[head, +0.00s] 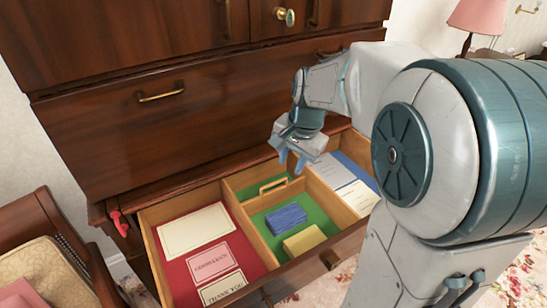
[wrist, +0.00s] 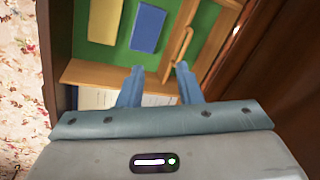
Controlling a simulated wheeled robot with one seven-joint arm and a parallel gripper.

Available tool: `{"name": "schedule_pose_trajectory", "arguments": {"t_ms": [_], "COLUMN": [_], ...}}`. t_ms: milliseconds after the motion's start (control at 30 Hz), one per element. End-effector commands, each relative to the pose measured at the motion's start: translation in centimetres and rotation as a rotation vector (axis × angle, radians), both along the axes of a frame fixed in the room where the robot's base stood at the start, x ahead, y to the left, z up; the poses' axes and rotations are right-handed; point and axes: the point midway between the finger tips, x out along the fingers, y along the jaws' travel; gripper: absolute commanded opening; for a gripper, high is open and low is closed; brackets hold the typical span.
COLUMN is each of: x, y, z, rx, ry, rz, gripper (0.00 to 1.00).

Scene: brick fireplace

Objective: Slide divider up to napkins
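The wooden divider (head: 275,194) with its raised loop handle stands across the green-lined middle compartment of the open drawer. Its handle (wrist: 180,46) also shows in the wrist view. A blue napkin stack (head: 286,217) lies in front of the divider, with a gap of green between them. A yellow napkin stack (head: 304,240) lies nearer the drawer front. My gripper (head: 290,160) is open and empty above the drawer, right of and above the divider. In the wrist view the two fingertips (wrist: 160,68) are spread near the side partition, with nothing between them.
The drawer's left compartment has a red lining and several cards (head: 195,230). Its right compartment holds paper and blue sheets (head: 357,196). A wooden partition (wrist: 95,74) borders the green compartment. The dresser front (head: 180,130) rises behind. A chair (head: 50,240) stands left.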

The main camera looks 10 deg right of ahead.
Motion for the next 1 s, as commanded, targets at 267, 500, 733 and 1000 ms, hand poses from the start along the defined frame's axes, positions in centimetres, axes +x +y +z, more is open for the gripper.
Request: {"name": "schedule_pose_trajectory", "arguments": {"t_ms": [267, 500, 733, 1000], "x": [7.3, 9.0, 9.6, 10.6], "y": [-1.3, -1.5, -1.3, -1.0], "z": [-1.9, -2.9, -6.5, -12.1], "rx": [0.031, 0.036, 0.035, 0.035], "ry": [0.047, 0.053, 0.058, 0.057], "rz": [-0.333, -0.420, -0.420, -0.420], "gripper": [0.32, 0.32, 0.32, 0.32]}}
